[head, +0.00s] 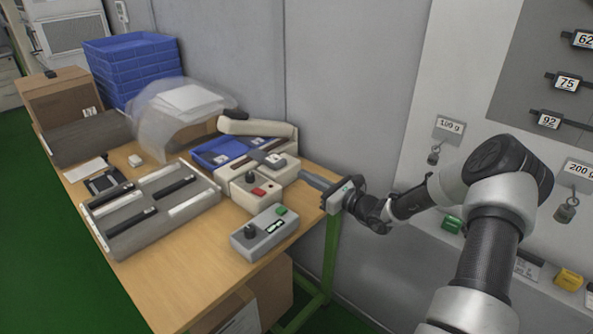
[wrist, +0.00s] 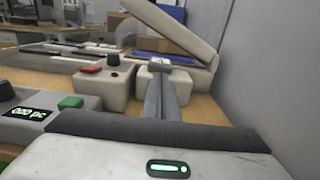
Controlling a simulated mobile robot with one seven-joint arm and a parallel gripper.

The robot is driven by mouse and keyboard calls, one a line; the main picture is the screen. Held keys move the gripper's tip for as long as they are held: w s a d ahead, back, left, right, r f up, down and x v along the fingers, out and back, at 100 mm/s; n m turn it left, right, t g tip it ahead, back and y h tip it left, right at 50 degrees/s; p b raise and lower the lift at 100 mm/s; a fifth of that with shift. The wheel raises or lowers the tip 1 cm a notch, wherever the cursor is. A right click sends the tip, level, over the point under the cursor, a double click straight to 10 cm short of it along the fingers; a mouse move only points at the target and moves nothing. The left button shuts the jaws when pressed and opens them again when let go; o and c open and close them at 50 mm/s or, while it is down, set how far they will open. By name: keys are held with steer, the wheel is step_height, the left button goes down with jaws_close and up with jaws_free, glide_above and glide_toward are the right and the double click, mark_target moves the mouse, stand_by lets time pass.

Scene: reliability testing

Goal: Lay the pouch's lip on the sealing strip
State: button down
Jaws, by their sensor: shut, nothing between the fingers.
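My gripper (head: 306,178) reaches in from the right over the table's right edge. Its two long grey fingers are together and empty; they also show in the wrist view (wrist: 166,82). Their tips point at a beige box with a grey top (head: 280,163), and I cannot tell whether they touch it. Behind it a beige sealer-like device has its long padded arm (head: 257,128) raised; the arm also shows in the wrist view (wrist: 175,27). A sealing strip under the arm is not clear to see. A clear plastic shape (head: 150,112) with white sheets may be the pouch; its lip is not distinct.
A blue tray (head: 213,154) lies left of the sealer. A beige box with a red button (head: 256,189) and a grey box with a green button (head: 265,236) stand in front. A slotted grey rack (head: 130,240) fills the left middle. The front table (head: 180,290) is bare.

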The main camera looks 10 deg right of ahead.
steer(key=v, duration=0.6)
steer(key=shift+s+d+p, duration=0.1)
steer(key=shift+p, duration=0.3)
steer(key=w+a+r+n+g+y+p, duration=0.2)
steer(key=w+a+r+g+p, duration=0.1)
steer(key=w+g, duration=0.1)
steer(key=n+g+h+p, duration=0.1)
steer(key=g+h+p, duration=0.1)
glide_toward(277, 159)
steer(key=w+a, duration=0.1)
steer(key=a, duration=0.1)
steer(key=w+a, duration=0.4)
steer(key=a, duration=0.1)
steer(key=shift+f+b, duration=0.2)
steer(key=shift+b, duration=0.1)
steer(key=shift+w+a+f, duration=0.2)
steer(key=shift+w+f, duration=0.05)
steer(key=shift+f, duration=0.4)
steer(key=shift+s+d+f+b, duration=0.1)
steer(key=shift+f+b, duration=0.1)
steer(key=shift+b, duration=0.15)
